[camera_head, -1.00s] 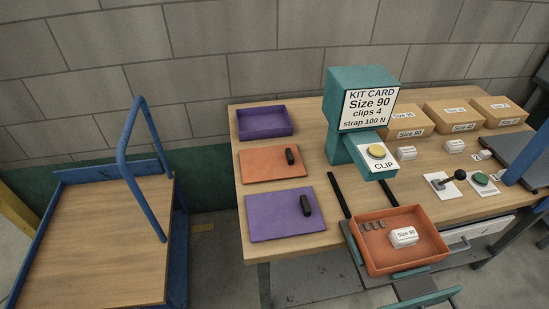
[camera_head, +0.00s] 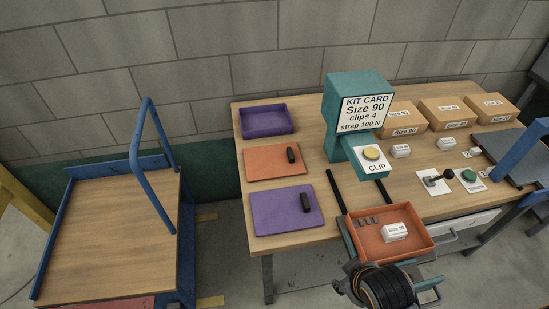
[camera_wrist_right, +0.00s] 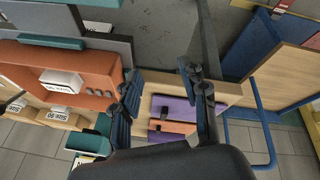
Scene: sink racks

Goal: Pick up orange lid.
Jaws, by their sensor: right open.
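The orange lid (camera_head: 262,168) lies flat on the left part of the wooden table, with a dark upright handle near its right edge. It lies between a purple tray and a purple lid. In the right wrist view the orange lid (camera_wrist_right: 165,126) shows small and partly covered, beyond my gripper. My right gripper (camera_head: 385,286) is at the bottom of the head view, in front of the orange tray and well away from the lid. In the wrist view its two fingers (camera_wrist_right: 160,85) stand apart with nothing between them. My left gripper is not in view.
The purple lid (camera_head: 275,222) and purple tray (camera_head: 265,122) flank the orange lid. An orange tray (camera_head: 411,252) holds a white box and clips. A teal kit-card stand (camera_head: 350,90) rises right of the lids. A blue cart (camera_head: 110,230) stands left of the table.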

